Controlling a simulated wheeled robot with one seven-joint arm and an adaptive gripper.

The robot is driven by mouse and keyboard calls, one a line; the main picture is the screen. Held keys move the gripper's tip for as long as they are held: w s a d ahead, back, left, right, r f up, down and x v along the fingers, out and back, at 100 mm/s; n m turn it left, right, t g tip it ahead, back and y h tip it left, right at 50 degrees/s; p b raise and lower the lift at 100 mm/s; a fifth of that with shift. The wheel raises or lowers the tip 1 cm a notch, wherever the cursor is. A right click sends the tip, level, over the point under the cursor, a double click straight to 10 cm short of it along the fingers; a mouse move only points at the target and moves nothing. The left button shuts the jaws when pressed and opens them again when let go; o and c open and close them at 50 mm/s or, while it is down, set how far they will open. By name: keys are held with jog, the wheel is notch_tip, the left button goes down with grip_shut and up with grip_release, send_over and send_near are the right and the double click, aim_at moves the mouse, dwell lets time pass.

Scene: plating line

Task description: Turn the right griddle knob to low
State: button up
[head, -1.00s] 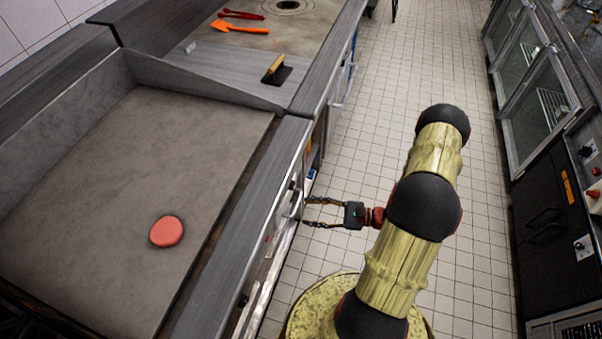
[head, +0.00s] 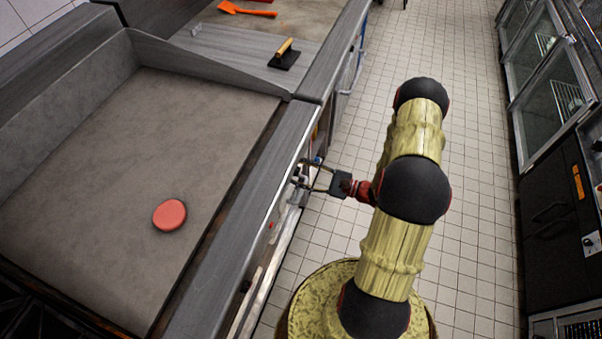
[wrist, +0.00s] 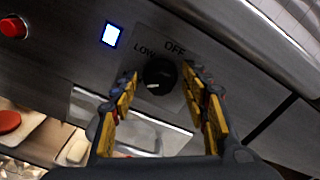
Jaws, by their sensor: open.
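The black knob (wrist: 158,73) sits on the griddle's front panel in the wrist view, with the labels LOW (wrist: 144,50) and OFF (wrist: 175,47) beside it. The white mark on the knob is on its lower left side and does not line up with either label. My gripper (wrist: 160,76) is open, with one yellow-padded finger on each side of the knob. I cannot tell whether the fingers touch it. In the head view my gripper (head: 306,176) is at the griddle's front face, and the knob there is too small to make out.
A red patty (head: 169,215) lies on the griddle plate (head: 150,130). A press with a wooden handle (head: 285,52) and an orange spatula (head: 245,10) lie farther back. A red button (wrist: 13,27) and a lit display (wrist: 111,35) are on the panel. Tiled floor is clear right of my arm.

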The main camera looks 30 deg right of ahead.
jog(key=shift+c, duration=1.2)
jog(key=c, duration=0.9)
